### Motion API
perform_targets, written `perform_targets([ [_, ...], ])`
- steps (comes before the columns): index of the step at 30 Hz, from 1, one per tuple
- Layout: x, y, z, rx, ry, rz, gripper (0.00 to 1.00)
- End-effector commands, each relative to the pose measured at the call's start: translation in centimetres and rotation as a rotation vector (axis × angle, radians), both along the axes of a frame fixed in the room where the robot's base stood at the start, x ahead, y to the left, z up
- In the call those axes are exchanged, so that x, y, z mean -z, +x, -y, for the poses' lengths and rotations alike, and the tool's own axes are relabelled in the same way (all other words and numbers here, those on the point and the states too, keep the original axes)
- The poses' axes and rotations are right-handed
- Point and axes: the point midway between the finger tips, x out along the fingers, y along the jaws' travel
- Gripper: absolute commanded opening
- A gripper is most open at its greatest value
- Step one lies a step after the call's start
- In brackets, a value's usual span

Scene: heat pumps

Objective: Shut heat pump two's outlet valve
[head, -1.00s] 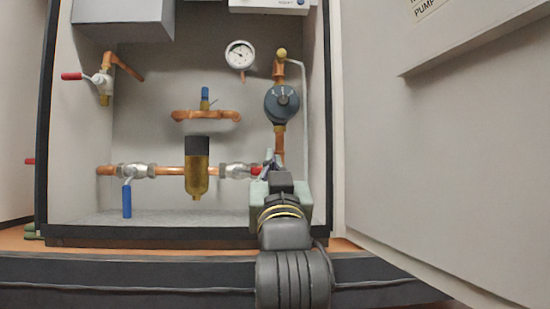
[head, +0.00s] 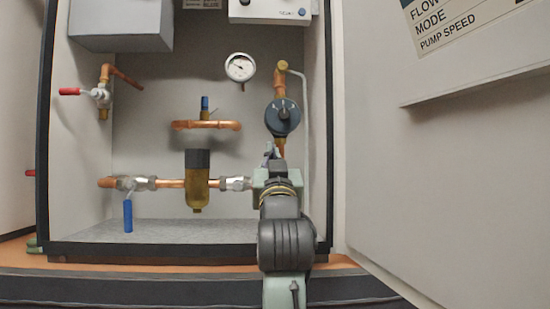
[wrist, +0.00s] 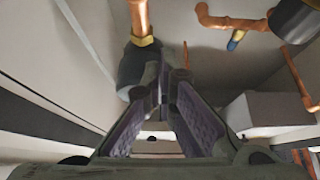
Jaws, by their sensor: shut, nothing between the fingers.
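Inside the open cabinet, a lower copper pipe carries a left valve with a blue handle (head: 128,215) hanging down. A right valve fitting (head: 235,183) sits on the same pipe; its handle is hidden behind my arm. A third valve with a red handle (head: 70,91), lying level, is on the upper left wall. I cannot tell which is the outlet valve. My gripper (head: 272,152) is shut and empty, just below the dark round pump (head: 282,117). In the wrist view its fingers (wrist: 164,78) meet beside the dark pump body (wrist: 136,66).
A filter with a brass bowl (head: 197,190) hangs mid-pipe. A gauge (head: 240,67), a copper pipe with a blue cap (head: 205,103) and a grey box (head: 135,25) are above. The open door (head: 450,150) borders the right. The cabinet floor (head: 160,232) is clear.

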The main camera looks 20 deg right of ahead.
Motion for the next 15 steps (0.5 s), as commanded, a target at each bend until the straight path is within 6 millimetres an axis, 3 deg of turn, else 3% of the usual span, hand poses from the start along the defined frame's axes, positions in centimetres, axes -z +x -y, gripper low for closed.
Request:
perform_targets([
  [1, 1.2, 0.2, 0.1, 0.001, 0.002, -0.005, 0.0],
  [6, 3.0, 0.4, 0.1, 0.001, 0.001, -0.001, 0.0],
  [15, 4.1, 0.5, 0.2, 0.0, 0.0, 0.0, 0.0],
])
